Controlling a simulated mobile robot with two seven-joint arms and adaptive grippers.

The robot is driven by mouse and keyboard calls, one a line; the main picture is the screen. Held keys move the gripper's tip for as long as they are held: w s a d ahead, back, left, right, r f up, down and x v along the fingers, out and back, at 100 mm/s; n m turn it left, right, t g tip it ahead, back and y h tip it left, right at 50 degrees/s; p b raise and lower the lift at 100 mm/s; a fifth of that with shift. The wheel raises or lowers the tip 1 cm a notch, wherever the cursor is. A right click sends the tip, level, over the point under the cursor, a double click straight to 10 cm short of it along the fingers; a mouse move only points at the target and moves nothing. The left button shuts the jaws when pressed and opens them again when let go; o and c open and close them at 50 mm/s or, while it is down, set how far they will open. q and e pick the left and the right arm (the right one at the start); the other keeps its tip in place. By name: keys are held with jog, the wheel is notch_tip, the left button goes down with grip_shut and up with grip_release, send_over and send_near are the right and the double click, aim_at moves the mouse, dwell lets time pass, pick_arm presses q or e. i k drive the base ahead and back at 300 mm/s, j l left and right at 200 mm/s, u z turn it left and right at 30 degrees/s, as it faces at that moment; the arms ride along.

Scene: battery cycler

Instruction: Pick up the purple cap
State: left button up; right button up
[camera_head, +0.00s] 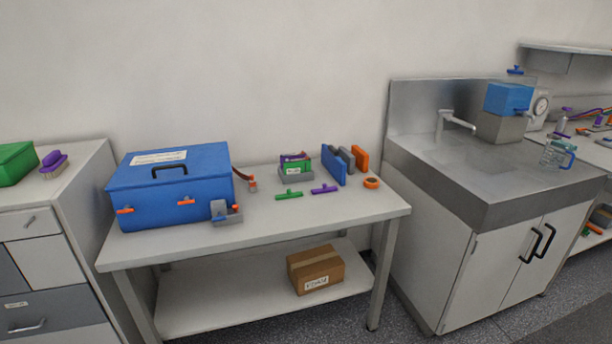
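A small purple bar-shaped piece (324,189) lies on the white table, right of a similar green piece (289,194); it may be the purple cap. Another purple piece (294,157) shows at the top of a grey holder with a green block (296,168), just behind. A purple-topped, brush-like object (54,160) sits on the left cabinet. Small purple parts (565,110) show at the far right bench, too small to make out. I cannot tell for sure which is the cap. Neither of my grippers is in view.
A blue toolbox (170,187) fills the table's left side, with a small grey tray (227,214) at its front corner. Blue, grey and orange upright pieces (361,157) and an orange ring (371,183) stand right. The table's front strip is clear. A sink cabinet (470,200) adjoins.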

aim_at(324, 189)
jog(key=i+l+u, duration=0.3)
jog(key=l, duration=0.3)
jog(key=i+l+u, duration=0.35)
jog(key=l, duration=0.4)
jog(key=i+l+u, duration=0.15)
jog(key=l, duration=0.25)
jog(key=i, duration=0.1)
